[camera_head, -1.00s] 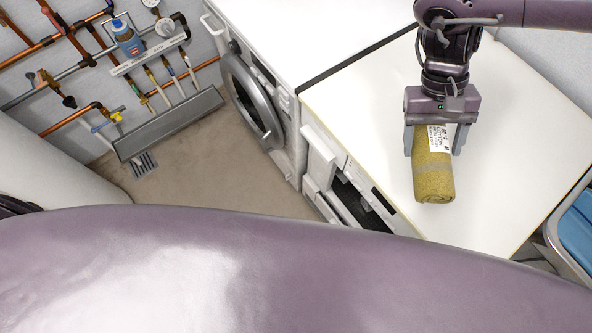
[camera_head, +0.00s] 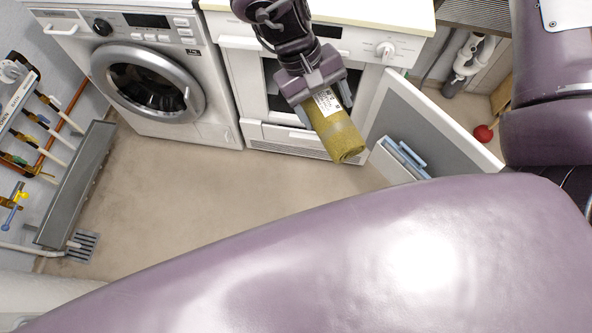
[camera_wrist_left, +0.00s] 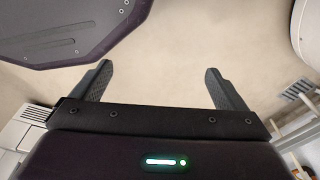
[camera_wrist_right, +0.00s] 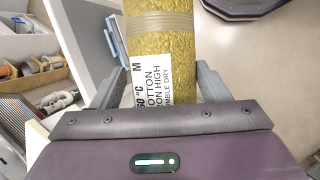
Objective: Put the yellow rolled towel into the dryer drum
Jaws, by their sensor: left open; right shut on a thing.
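The yellow rolled towel (camera_head: 338,136), with a white printed label, is held in my right gripper (camera_head: 327,108) in the head view. It is tilted, its free end pointing down and right. In the right wrist view the towel (camera_wrist_right: 161,40) lies between the two fingers. The dryer (camera_head: 240,60) stands behind the gripper, its door (camera_head: 432,118) swung open to the right. Its opening is mostly hidden by my gripper and the towel; I cannot see into the drum. The towel is in front of the opening. My left gripper (camera_wrist_left: 160,82) is open and empty above the floor.
A washing machine (camera_head: 150,85) with a shut round door stands left of the dryer. A red-ended plunger (camera_head: 484,133) lies beyond the open door. The beige floor (camera_head: 200,190) in front is clear.

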